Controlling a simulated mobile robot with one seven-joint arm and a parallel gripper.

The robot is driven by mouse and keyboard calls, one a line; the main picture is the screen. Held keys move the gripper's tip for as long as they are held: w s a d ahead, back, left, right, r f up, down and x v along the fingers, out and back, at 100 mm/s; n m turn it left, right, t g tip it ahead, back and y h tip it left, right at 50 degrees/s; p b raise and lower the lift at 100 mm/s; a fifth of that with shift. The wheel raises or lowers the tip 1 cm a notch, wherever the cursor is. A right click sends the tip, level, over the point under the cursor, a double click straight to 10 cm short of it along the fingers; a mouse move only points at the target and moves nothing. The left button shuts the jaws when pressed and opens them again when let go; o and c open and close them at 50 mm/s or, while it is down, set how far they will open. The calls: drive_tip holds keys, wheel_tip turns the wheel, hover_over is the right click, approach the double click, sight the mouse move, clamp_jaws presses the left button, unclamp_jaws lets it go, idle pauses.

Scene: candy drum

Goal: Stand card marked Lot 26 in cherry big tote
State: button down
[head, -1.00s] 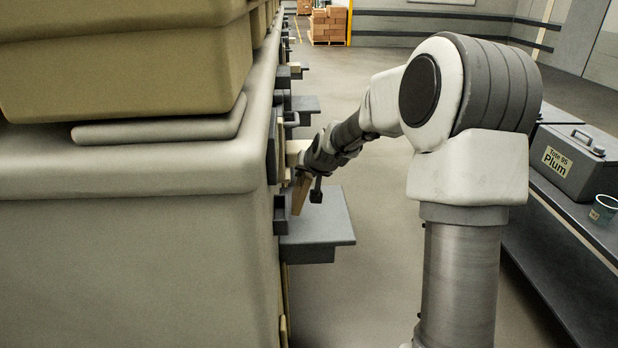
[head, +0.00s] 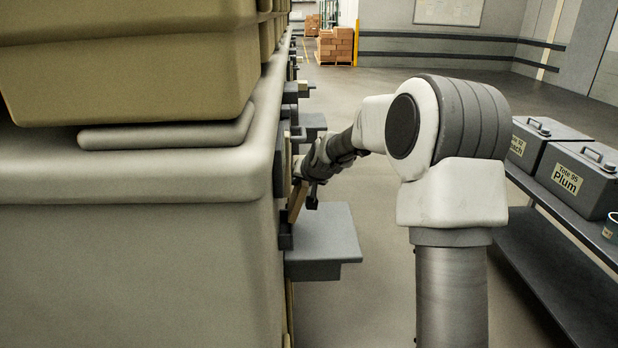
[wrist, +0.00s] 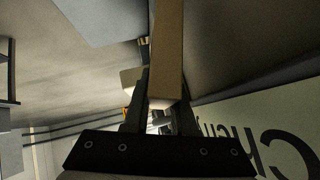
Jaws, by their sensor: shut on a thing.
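My gripper (head: 306,188) is at the side of a large cream bin, above a grey ledge (head: 325,250). It is shut on a thin tan card (head: 297,202), seen edge-on and tilted in the head view. In the wrist view the card (wrist: 167,50) runs up between the fingers of my gripper (wrist: 160,95). No writing on it can be read, so Lot 26 is not confirmed. A pale label (wrist: 275,125) with large dark letters, seemingly the start of "Cherry" and turned over, is close by at lower right. The cherry tote itself cannot be made out in the head view.
The cream bin (head: 140,260) fills the left, with tan totes (head: 130,80) on top. More ledges stick out along its side. On a dark shelf at right stand a Plum tote (head: 590,195) and another grey tote (head: 540,140). The aisle floor between is open.

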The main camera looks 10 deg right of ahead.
sight(293, 193)
drive_tip(key=shift+w+a+f+p, duration=0.1)
drive_tip(key=shift+a+f+p, duration=0.15)
drive_tip(key=shift+a, duration=0.25)
drive_tip(key=shift+w+a+f+p, duration=0.1)
drive_tip(key=shift+a+f, duration=0.1)
drive_tip(key=shift+a, duration=0.3)
drive_tip(key=shift+a+f, duration=0.15)
drive_tip(key=shift+f, duration=0.2)
drive_tip(key=shift+f+b, duration=1.15)
drive_tip(key=shift+b, duration=0.1)
drive_tip(key=c, duration=0.7)
unclamp_jaws()
drive_tip(key=shift+o, duration=0.2)
drive_tip(key=shift+r, duration=0.1)
